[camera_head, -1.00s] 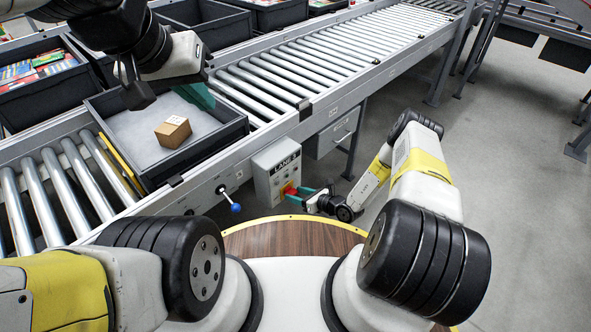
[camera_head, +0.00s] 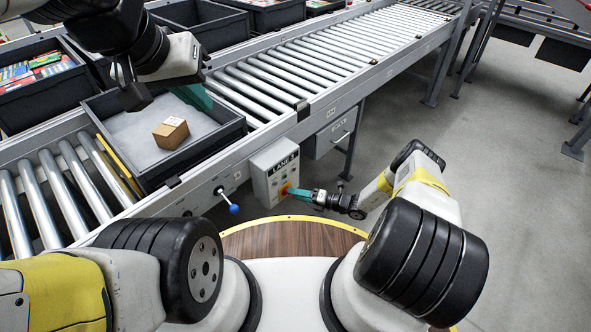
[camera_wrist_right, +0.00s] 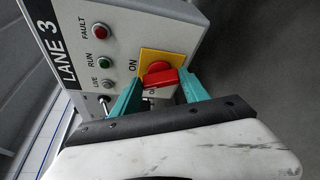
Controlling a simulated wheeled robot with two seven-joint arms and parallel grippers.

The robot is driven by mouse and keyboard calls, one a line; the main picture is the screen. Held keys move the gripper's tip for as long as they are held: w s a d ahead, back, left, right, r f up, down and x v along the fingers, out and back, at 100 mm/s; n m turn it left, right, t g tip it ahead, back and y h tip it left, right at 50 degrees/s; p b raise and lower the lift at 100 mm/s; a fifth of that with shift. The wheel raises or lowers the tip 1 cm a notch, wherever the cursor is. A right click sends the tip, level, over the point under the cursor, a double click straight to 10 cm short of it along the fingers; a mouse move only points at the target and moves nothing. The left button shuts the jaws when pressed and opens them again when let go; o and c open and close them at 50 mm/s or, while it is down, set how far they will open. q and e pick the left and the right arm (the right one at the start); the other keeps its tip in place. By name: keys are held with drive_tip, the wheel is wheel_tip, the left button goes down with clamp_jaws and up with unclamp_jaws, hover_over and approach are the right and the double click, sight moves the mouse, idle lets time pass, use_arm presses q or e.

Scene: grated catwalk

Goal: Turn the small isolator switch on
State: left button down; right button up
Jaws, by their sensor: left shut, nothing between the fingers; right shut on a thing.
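The small isolator switch is a red knob on a yellow plate on the grey LANE 3 box (camera_head: 276,172). In the right wrist view the red knob (camera_wrist_right: 160,76) sits between the two teal fingers, its wide face lying roughly left to right. The word ON is to the left of the knob, and a second label below it is partly hidden. My right gripper (camera_head: 291,191) is shut on the knob. My left gripper (camera_head: 200,97) is over the grey tote at upper left, shut and empty, partly hidden by its wrist.
FAULT, RUN and LIVE lamps and a small metal toggle (camera_wrist_right: 104,99) are beside the knob. A blue-balled lever (camera_head: 234,208) projects from the conveyor side. A cardboard box (camera_head: 171,133) lies in the tote (camera_head: 205,150) on the rollers. Floor to the right is clear.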

drive_tip(key=m+y, duration=0.1)
drive_tip(key=m, duration=0.3)
drive_tip(key=shift+w+d+f+y, duration=0.1)
drive_tip(key=shift+w+f+y, duration=0.05)
drive_tip(key=shift+f+y, duration=0.25)
drive_tip(key=shift+m, duration=0.4)
drive_tip(key=o, duration=1.4)
drive_tip(key=v, duration=0.7)
drive_tip(key=shift+d+f, duration=0.1)
drive_tip(key=shift+d, duration=0.25)
